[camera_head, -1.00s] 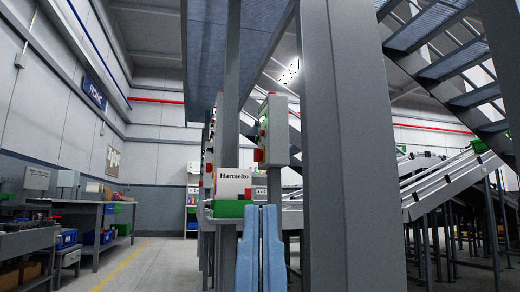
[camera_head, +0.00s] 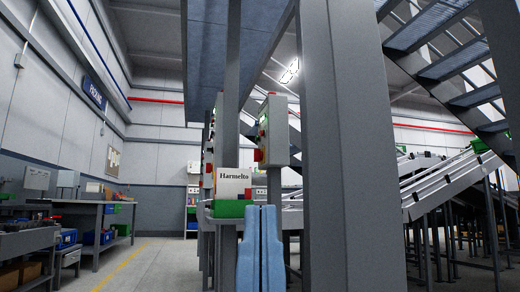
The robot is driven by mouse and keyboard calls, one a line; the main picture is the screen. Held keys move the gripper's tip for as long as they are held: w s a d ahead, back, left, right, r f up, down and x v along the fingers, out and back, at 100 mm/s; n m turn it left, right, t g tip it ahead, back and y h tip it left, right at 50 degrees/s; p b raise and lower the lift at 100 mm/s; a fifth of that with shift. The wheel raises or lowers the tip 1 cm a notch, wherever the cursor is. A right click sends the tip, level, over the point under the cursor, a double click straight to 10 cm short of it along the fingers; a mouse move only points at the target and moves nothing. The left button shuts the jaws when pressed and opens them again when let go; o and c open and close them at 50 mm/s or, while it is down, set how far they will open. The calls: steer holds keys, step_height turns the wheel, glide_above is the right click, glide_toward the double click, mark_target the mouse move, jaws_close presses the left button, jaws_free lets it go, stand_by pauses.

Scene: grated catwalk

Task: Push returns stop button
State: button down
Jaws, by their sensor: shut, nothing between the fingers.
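A grey control box (camera_head: 276,131) hangs on a post in the middle of the view, seen at an angle. Small red and green parts show on its left side, among them a red part (camera_head: 258,155) low on its edge. I cannot tell which of them is the returns stop button. My gripper (camera_head: 260,209) shows as two pale blue fingers pointing up at the bottom centre. They are side by side, shut and empty. The fingers appear below the control box in the picture, apart from it.
A thick grey column (camera_head: 352,150) stands right of the box. A white "Harmelto" box (camera_head: 233,182) sits above a green bin (camera_head: 230,209) left of my fingers. A conveyor (camera_head: 450,187) and stairs (camera_head: 440,50) are at right. Open floor (camera_head: 150,265) lies left, before a workbench (camera_head: 95,212).

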stand_by(0.6)
step_height(320, 180, up, 70)
steer(key=p, duration=7)
steer(key=shift+a, duration=0.1)
